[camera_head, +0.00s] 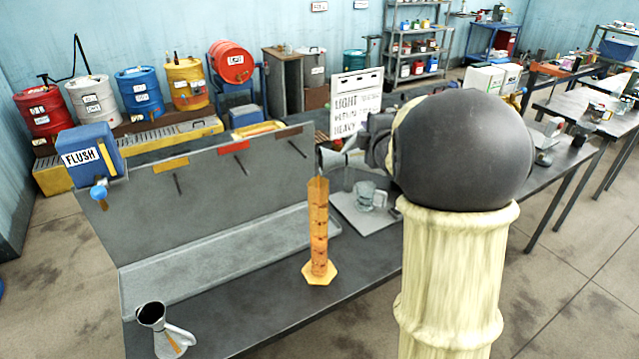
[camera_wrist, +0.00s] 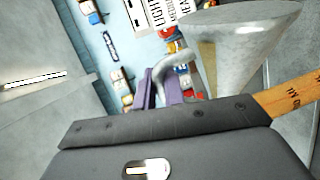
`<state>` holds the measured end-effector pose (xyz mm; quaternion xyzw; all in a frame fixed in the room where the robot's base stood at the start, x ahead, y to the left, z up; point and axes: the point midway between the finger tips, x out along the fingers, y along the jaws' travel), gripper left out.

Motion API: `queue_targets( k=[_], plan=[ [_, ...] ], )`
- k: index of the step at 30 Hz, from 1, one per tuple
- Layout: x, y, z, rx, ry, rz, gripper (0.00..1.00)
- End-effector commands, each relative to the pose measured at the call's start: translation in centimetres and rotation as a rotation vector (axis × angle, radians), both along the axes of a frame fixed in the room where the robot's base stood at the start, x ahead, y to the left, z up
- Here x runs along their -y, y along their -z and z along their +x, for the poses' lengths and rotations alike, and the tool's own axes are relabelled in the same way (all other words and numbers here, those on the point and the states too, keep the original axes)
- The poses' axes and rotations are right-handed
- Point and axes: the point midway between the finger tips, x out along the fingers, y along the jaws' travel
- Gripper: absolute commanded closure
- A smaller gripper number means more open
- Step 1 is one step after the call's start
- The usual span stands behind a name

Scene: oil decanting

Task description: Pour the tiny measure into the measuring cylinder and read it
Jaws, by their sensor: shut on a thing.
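The tiny measure is a small grey metal vessel with a conical body and a curved handle. It shows in the head view (camera_head: 330,158) just above the measuring cylinder's top, and large in the wrist view (camera_wrist: 242,45). My gripper (camera_wrist: 163,88) is shut on its handle. The measure looks tilted in the head view; its contents cannot be seen. The measuring cylinder (camera_head: 318,235) is a tall orange column on a hexagonal foot, upright on the dark bench. Part of it shows at the right in the wrist view (camera_wrist: 290,94). No liquid stream is visible.
A metal jug (camera_head: 172,335) stands at the bench's front left. A glass vessel (camera_head: 364,195) sits on a grey plate behind the cylinder. A long grey trough (camera_head: 215,262) with a back panel lies left. My arm covers the right side. Coloured drums line the back wall.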

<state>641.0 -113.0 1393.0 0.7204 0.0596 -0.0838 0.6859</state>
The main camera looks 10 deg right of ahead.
Motion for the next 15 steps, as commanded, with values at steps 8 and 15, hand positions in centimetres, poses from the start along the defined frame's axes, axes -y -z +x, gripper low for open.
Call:
queue_targets(
  k=[8,15],
  plan=[
    [-0.28,-0.28,0.01,0.001,-0.001,-0.019,1.0],
    [-0.43,-0.4,0.04,0.0,0.0,-0.037,1.0]
  ],
)
